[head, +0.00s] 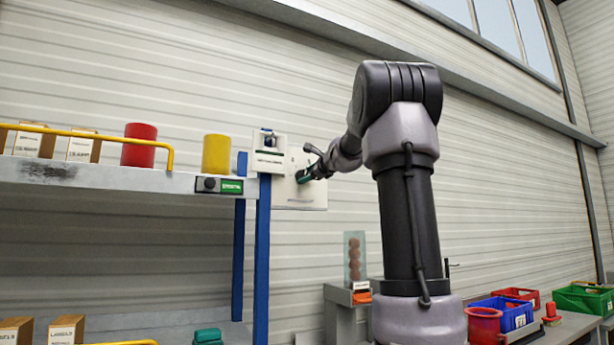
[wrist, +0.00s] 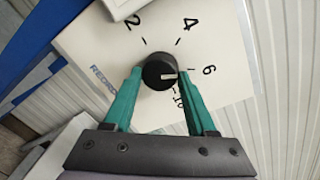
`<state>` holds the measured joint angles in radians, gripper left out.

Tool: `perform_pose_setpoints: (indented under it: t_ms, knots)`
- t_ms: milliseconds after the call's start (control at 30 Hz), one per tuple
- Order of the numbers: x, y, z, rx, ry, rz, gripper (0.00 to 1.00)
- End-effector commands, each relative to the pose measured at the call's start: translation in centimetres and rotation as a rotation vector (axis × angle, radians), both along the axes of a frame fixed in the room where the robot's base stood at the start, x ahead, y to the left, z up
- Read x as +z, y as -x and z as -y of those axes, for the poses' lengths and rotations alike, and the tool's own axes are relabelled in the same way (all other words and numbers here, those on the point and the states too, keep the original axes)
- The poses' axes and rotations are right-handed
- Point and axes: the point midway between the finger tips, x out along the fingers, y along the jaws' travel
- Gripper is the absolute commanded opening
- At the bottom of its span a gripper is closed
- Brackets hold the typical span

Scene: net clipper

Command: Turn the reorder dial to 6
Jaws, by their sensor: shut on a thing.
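The reorder dial is a round black knob (wrist: 160,72) on a white panel (wrist: 85,45) with printed numbers. The 2, 4, 6 and part of a 10 show; the right finger covers part of the scale. The knob's white pointer line points right, roughly toward the 6 (wrist: 209,70), perhaps slightly below it. My gripper (wrist: 158,78) is shut on the knob, with one green finger on each side. In the head view my gripper (head: 304,176) is at the white panel (head: 309,199) on the wall, and the knob is hidden there.
A shelf (head: 100,178) on blue posts stands left of the panel, bearing a red cylinder (head: 139,146) and a yellow cylinder (head: 216,154). A small white box (head: 268,152) sits beside the panel. Blue (head: 515,312) and green (head: 583,299) bins stand at lower right.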

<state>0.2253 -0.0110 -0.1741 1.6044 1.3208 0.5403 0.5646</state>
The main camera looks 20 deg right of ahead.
Motion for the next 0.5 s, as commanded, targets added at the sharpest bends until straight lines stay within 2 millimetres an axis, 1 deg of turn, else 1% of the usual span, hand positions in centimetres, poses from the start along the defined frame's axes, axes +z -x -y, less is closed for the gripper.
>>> perform_pose_setpoints:
  t_ms: [200, 500]
  knots:
    - [-0.24, -0.04, 0.05, 0.000, -0.077, -0.006, 0.01]
    - [-0.26, -0.04, 0.05, 0.000, -0.108, -0.007, 0.01]
